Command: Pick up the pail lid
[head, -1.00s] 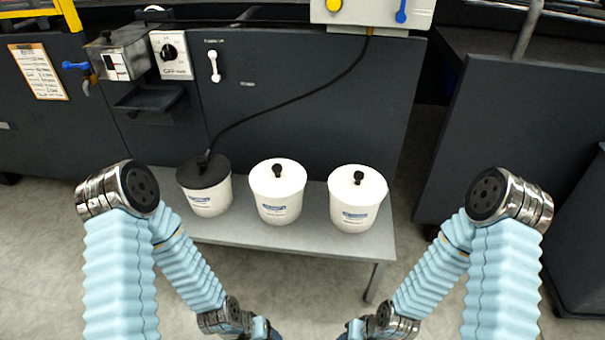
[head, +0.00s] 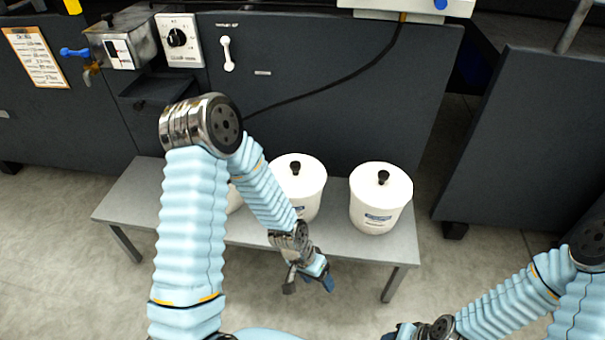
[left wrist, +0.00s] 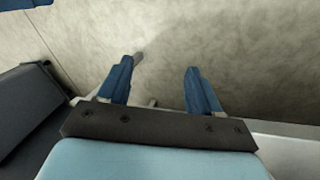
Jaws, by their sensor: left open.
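Two white pails stand on a grey bench. The middle pail has a white lid (head: 309,170) with a black knob, and the right pail has a like lid (head: 394,181). A third pail (head: 234,199), at the left, is mostly hidden behind my left arm. My left gripper (head: 308,285) is open and empty, in front of the bench's front edge and below the middle pail in the picture. Its two blue fingers (left wrist: 159,82) stand apart in the left wrist view, with floor behind them. My right gripper is at the bottom edge, mostly cut off.
The grey bench (head: 140,200) has bare room at its left end. A dark machine panel (head: 340,125) stands behind it, with a black cable (head: 320,89) across it. A dark cabinet (head: 530,150) stands at the right. The floor in front is clear.

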